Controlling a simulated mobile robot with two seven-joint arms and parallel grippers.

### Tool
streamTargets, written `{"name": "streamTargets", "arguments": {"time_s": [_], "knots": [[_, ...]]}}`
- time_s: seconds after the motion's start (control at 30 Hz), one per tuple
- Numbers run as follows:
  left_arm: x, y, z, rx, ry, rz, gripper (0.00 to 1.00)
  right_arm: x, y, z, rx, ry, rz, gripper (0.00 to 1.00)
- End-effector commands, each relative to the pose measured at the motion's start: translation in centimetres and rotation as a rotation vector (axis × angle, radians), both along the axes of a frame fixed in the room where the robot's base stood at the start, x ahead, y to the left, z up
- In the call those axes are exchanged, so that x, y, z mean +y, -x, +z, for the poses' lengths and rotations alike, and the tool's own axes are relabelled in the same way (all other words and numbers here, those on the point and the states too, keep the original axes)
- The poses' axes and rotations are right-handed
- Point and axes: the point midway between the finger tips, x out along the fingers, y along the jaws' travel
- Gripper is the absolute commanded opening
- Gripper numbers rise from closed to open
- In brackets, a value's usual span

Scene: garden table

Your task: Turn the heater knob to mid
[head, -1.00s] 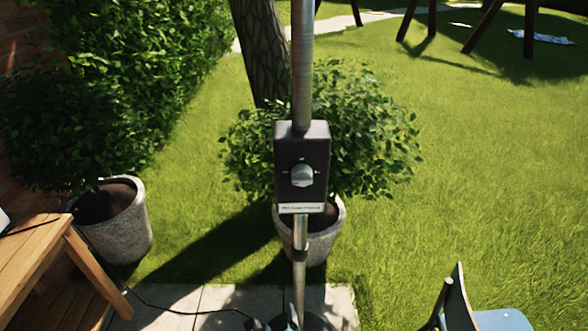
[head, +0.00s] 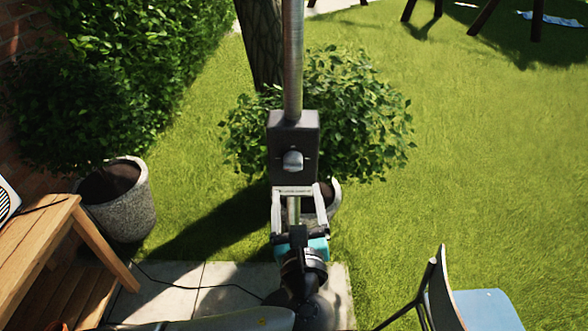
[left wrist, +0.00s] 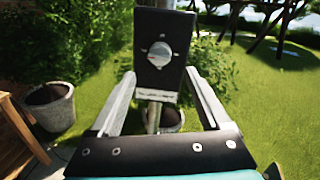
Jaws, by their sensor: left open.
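The heater is a metal pole (head: 293,60) with a dark control box (head: 281,136). A round silver knob (head: 293,161) sits on the front of the box, and it also shows in the left wrist view (left wrist: 160,55). My left gripper (head: 300,190) is open just below the knob, in front of the box's lower edge. In the left wrist view the fingers (left wrist: 158,82) stand apart on either side of the lower box, with the knob above and between them. They do not touch the knob. My right gripper is not in view.
A wooden table (head: 40,250) stands at the left, with a stone planter (head: 128,212) behind it. A bush (head: 365,110) grows behind the heater. A chair with a blue seat (head: 485,310) is at the lower right. Open lawn (head: 490,170) lies to the right.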

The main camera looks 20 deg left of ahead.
Motion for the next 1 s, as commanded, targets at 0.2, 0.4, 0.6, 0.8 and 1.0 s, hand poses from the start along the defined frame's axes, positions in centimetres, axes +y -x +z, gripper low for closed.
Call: {"name": "streamTargets", "arguments": {"time_s": [0.2, 0.4, 0.6, 0.8, 1.0], "knots": [[1.6, -4.4, 0.1, -0.002, -0.003, 0.002, 0.8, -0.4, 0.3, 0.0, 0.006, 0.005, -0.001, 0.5], [2.5, -6.9, 0.0, 0.0, 0.0, 0.0, 0.8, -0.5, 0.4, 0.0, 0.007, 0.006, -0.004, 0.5], [2.8, -7.7, 0.0, 0.001, 0.003, 0.0, 0.8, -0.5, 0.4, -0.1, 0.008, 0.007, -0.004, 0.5], [2.8, -7.7, -0.1, 0.001, 0.003, 0.0, 0.8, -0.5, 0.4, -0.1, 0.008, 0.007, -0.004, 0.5], [2.8, -7.7, 0.0, 0.001, 0.003, 0.0, 0.6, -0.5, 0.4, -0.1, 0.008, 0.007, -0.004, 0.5]]}}
